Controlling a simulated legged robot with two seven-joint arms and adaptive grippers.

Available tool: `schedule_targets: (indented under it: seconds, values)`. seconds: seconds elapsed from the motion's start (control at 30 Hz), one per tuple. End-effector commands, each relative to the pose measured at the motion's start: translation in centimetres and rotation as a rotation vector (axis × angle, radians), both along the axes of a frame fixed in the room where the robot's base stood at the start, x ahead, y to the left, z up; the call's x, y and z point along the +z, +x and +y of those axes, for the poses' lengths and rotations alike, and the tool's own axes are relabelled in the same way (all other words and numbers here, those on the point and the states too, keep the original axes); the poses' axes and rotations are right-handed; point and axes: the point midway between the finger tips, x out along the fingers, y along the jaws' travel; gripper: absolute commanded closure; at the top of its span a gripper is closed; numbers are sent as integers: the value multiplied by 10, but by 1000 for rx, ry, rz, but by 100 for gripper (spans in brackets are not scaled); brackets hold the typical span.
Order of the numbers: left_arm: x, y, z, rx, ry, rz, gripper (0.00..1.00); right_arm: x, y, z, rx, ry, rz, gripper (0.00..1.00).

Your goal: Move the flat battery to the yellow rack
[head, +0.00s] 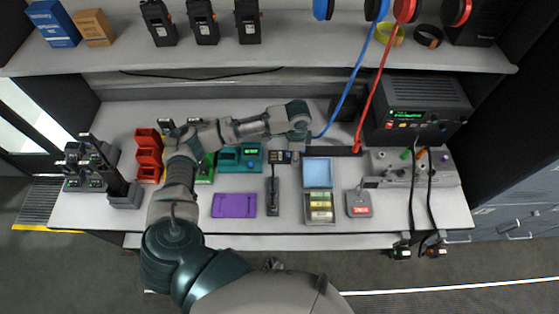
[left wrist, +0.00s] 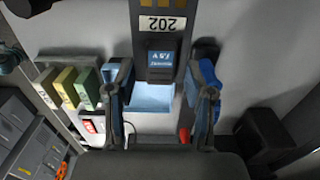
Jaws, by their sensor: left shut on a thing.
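The flat battery (left wrist: 163,62) is a small dark block with a blue label, seen upside down in the left wrist view. My left gripper (left wrist: 157,78) has its fingers on both sides of the battery and is shut on it. The battery is against a dark unit (left wrist: 160,22) marked 202. In the head view the unit (head: 281,157) lies below my left wrist, left of a box with a light blue lid. My left arm covers the space between the red rack (head: 149,155) and the green rack (head: 205,170). My right gripper is not in view.
Red and blue cables hang at the right, near a black radio set (head: 420,107). A shelf (head: 290,52) overhangs the back.

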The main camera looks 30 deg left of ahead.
Motion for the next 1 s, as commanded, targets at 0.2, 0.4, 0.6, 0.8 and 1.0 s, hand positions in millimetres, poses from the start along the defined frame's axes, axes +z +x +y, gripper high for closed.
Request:
schedule_targets:
  seconds: [0.2,0.4,0.6,0.8,1.0]
  values:
    - [-34,0,0,-1,0,1,92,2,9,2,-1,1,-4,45]
    - [-65,0,0,0,1,3,92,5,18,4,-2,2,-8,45]
    - [-79,0,0,0,1,-1,92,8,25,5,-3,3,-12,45]
    - [-80,0,0,0,0,0,45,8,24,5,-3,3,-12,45]
    - [-79,0,0,0,0,0,23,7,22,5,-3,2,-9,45]
